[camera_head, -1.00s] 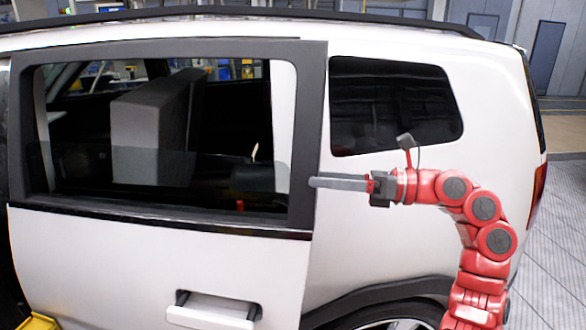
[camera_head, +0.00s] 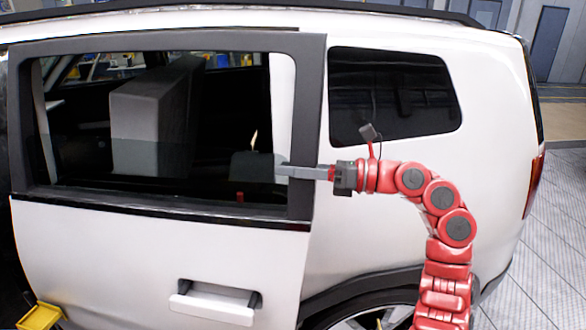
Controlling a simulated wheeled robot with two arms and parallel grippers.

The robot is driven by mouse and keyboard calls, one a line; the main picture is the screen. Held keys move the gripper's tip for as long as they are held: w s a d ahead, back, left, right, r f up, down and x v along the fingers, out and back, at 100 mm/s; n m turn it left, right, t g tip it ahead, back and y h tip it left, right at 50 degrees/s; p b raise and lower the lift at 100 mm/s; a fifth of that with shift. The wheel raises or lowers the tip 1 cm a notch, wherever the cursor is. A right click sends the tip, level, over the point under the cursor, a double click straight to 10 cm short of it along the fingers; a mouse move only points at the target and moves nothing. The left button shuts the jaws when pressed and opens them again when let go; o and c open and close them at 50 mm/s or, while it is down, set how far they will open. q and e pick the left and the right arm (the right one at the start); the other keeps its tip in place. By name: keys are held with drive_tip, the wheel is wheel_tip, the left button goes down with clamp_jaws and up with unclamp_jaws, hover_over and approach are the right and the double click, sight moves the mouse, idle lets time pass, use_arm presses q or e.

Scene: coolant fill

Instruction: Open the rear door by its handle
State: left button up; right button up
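The white rear door (camera_head: 120,255) fills the left and middle of the view, with a dark window frame. Its white bar handle (camera_head: 212,309) sits in a dark-ended recess low on the panel. My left gripper is not in view.
The car's rear side window (camera_head: 392,95) and white rear body panel (camera_head: 375,225) lie right of the door. A rear wheel (camera_head: 365,316) is at the bottom. A yellow object (camera_head: 40,316) stands at bottom left. Grey floor (camera_head: 545,250) is free at right.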

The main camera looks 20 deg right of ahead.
clamp_jaws()
idle(0.9)
